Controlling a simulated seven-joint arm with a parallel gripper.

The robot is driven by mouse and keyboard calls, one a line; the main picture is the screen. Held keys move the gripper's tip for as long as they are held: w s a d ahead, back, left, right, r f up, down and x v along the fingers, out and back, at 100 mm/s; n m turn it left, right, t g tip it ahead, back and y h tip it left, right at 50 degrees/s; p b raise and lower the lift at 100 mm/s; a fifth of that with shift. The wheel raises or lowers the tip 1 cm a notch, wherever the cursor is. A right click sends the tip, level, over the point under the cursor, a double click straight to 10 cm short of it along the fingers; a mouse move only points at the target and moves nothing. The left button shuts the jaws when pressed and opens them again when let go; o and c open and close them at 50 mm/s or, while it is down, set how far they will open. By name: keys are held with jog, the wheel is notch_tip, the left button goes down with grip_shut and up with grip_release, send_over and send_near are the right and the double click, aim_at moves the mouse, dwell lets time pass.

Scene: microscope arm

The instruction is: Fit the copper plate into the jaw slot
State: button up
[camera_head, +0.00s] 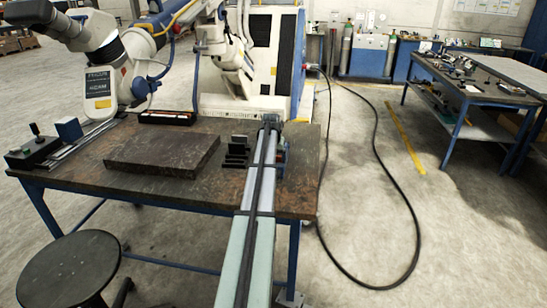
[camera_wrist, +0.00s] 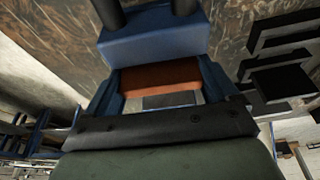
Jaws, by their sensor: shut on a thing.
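In the wrist view the copper plate (camera_wrist: 160,78) is an orange-brown strip between the two blue fingers of my gripper (camera_wrist: 163,86). My gripper is shut on it. A blue block (camera_wrist: 155,38) with two dark posts lies just beyond the plate, over the brown table surface. I cannot tell whether plate and block touch, and no jaw slot shows clearly. In the head view my gripper is at the table's right end, mostly hidden by my arm. Only a bit of blue (camera_head: 281,155) shows beside the arm, and the copper plate is hidden.
Black stepped pieces (camera_head: 237,152) stand close left of my arm; they show at right in the wrist view (camera_wrist: 282,62). A dark slab (camera_head: 162,155) and a control box (camera_head: 33,147) lie on the worktable (camera_head: 215,200). A white robot arm (camera_head: 225,50) stands behind.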

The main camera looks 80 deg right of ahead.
jog(key=shift+f, duration=0.1)
jog(key=o, duration=1.4)
jog(key=shift+a, duration=0.1)
jog(key=v, duration=1.4)
jog(key=shift+f, duration=0.1)
